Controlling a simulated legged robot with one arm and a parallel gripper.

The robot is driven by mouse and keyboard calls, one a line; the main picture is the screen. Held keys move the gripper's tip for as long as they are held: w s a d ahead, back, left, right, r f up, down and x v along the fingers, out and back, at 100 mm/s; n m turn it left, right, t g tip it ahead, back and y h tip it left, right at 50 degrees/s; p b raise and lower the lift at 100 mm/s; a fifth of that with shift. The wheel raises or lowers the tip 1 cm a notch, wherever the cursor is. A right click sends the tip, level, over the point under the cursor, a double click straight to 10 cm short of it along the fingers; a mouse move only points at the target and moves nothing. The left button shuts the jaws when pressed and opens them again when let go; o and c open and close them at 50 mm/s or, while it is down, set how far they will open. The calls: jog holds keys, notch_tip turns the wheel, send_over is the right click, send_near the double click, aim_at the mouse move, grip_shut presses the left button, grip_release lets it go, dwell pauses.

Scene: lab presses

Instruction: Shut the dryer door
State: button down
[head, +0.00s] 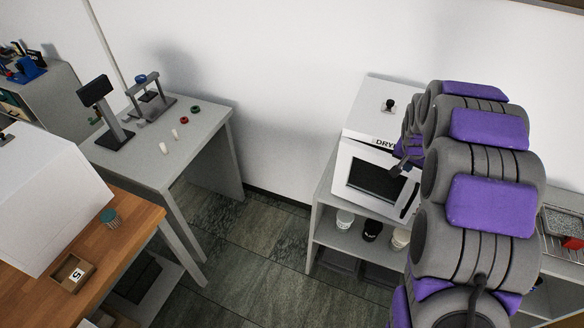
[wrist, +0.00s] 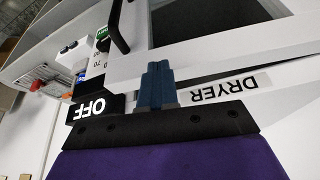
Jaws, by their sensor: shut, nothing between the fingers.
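The dryer (head: 366,121) is a white box on a grey shelf unit, with a black knob on top. Its white door (head: 343,176) has a dark window and a dark bar handle (head: 410,201) at the right. In the wrist view the door (wrist: 205,61) and handle (wrist: 117,28) appear upside down, beside the DRYER label. A narrow strip shows between door edge and label; I cannot tell whether the door is fully closed. My gripper (head: 398,168) is at the door's upper right, partly hidden by my arm. Its blue fingers (wrist: 156,82) are together and empty, overlapping the door edge.
Cups (head: 371,230) stand on the shelf below the dryer. A grey table (head: 212,112) with small instruments stands at the left, and a wooden bench (head: 115,235) is nearer. The tiled floor (head: 235,240) between is clear. An OFF label (wrist: 92,108) shows by the dryer's controls.

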jog(key=shift+w+d+f, duration=0.1)
jog(key=shift+w+d, duration=0.25)
jog(key=shift+w, duration=0.2)
jog(key=shift+w+d+f, duration=0.1)
jog(key=shift+w+d, duration=0.2)
jog(key=shift+w, duration=0.25)
